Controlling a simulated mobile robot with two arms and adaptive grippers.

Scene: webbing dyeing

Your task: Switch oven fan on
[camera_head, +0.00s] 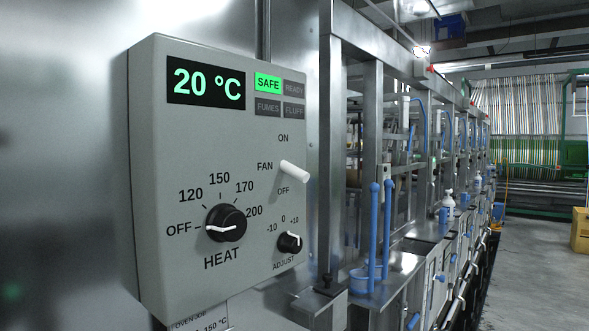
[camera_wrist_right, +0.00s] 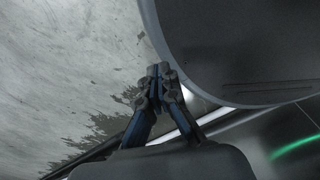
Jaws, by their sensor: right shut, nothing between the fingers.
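The grey oven control box (camera_head: 155,200) fills the left half of the head view. Its fan switch (camera_head: 294,171) is a white lever between the ON and OFF labels, tilted down to the right toward OFF. The black heat knob (camera_head: 226,222) has its white mark toward OFF. The small adjust knob (camera_head: 290,242) is below the switch. The display (camera_head: 206,85) reads 20 °C and the SAFE lamp (camera_head: 268,83) is lit green. My right gripper (camera_wrist_right: 159,72) shows only in its wrist view, shut and empty, away from the switch. My left gripper is not in view.
A row of steel machine frames (camera_head: 372,140) with blue-handled tools (camera_head: 374,235) runs back to the right of the box. Concrete floor (camera_head: 530,265) is open at the right, with a cardboard box (camera_head: 580,230) at the edge.

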